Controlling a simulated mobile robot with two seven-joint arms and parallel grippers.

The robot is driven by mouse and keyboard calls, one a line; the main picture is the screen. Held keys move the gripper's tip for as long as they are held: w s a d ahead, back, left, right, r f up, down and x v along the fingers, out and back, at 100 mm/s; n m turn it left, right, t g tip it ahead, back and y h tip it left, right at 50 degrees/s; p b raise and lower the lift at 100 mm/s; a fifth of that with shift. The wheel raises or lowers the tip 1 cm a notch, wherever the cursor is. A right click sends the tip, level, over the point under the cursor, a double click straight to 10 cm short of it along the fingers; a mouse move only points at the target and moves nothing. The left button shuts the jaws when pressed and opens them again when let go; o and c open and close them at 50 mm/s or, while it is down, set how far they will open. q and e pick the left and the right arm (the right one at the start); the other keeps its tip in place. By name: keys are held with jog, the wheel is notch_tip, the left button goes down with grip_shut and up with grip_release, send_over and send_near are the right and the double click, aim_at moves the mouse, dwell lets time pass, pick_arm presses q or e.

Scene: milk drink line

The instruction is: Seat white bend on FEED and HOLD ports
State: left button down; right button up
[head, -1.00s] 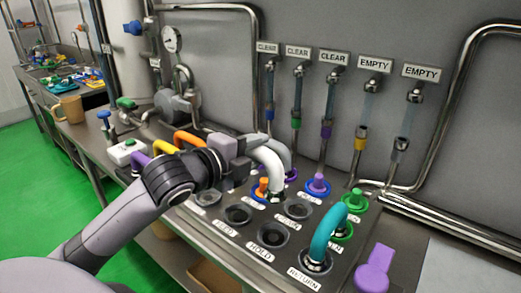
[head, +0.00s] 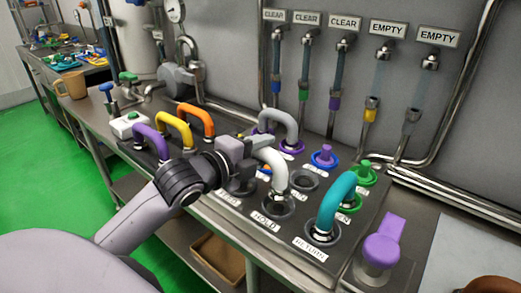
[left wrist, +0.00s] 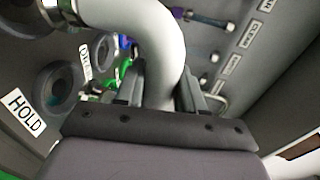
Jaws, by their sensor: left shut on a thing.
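The white bend (head: 275,165) is a curved pipe held by my left gripper (head: 246,152), which is shut on it. In the head view, its near end comes down at the HOLD port (head: 278,207); I cannot tell whether it is seated. Its other end and most of the FEED port are hidden behind my gripper. In the left wrist view, the bend (left wrist: 150,35) arches between my fingers (left wrist: 160,90), with a metal collar at its upper-left end. An open port (left wrist: 60,88) shows beside the HOLD label (left wrist: 25,112). My right gripper is not in view.
A teal bend (head: 335,203) stands right of HOLD, at RETURN. A grey bend (head: 278,122) stands behind. Purple (head: 150,138), yellow (head: 174,125) and orange (head: 196,118) bends stand at left. A purple handled piece (head: 383,248) is at right.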

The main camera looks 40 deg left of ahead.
pick_arm(q)
jog(key=shift+f+b, duration=0.75)
jog(key=shift+f, duration=0.15)
jog(key=shift+f+b, duration=0.45)
jog(key=shift+f, duration=0.55)
jog(key=c, duration=0.6)
grip_release()
jog(key=shift+f, duration=0.15)
jog(key=d+v, duration=0.1)
jog(key=v, duration=0.6)
jog(key=shift+a, duration=0.45)
jog(key=shift+s, duration=0.1)
